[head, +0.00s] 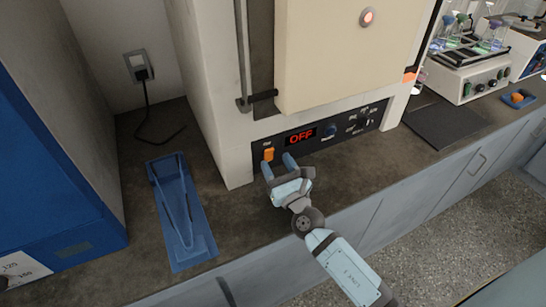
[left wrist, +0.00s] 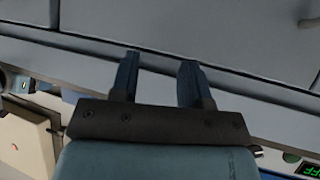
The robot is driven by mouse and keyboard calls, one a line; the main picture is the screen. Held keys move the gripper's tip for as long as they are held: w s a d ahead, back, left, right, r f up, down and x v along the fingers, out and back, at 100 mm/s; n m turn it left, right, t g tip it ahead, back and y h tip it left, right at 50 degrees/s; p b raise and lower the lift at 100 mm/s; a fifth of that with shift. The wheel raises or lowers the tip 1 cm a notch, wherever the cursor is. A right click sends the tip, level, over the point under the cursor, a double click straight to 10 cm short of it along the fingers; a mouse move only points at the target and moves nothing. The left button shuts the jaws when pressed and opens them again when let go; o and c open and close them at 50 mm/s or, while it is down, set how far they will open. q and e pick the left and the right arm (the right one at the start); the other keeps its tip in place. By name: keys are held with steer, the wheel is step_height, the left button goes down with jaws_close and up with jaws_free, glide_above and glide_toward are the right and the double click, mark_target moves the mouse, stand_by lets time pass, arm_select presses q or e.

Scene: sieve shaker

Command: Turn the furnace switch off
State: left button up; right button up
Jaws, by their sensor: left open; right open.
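The furnace (head: 215,90) is a large cream box on the counter, with its door shut. Its dark front panel (head: 345,129) has a lit red display (head: 300,137) reading OFF. The orange furnace switch (head: 268,154) is at the panel's left end. My right gripper (head: 277,165) is open and empty in front of the panel's left end. Its left finger is just below the switch; I cannot tell whether they touch. My left gripper (left wrist: 159,68) shows only in the left wrist view, open and empty, with grey cabinet fronts beyond its fingers.
A blue tray with tongs (head: 180,215) lies on the counter left of the furnace. A blue cabinet (head: 55,150) stands at far left. A black mat (head: 445,122) and a shaker with flasks (head: 470,75) are to the right. The counter's front edge is close to my right arm.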

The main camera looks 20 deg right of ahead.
steer(key=b+v, duration=0.1)
steer(key=v, duration=0.9)
steer(key=shift+s+f, duration=0.1)
arm_select(q)
steer(key=shift+d+f, duration=0.1)
steer(key=shift+d, duration=0.1)
arm_select(e)
steer(key=shift+s, duration=0.35)
arm_select(q)
steer(key=shift+f, duration=0.1)
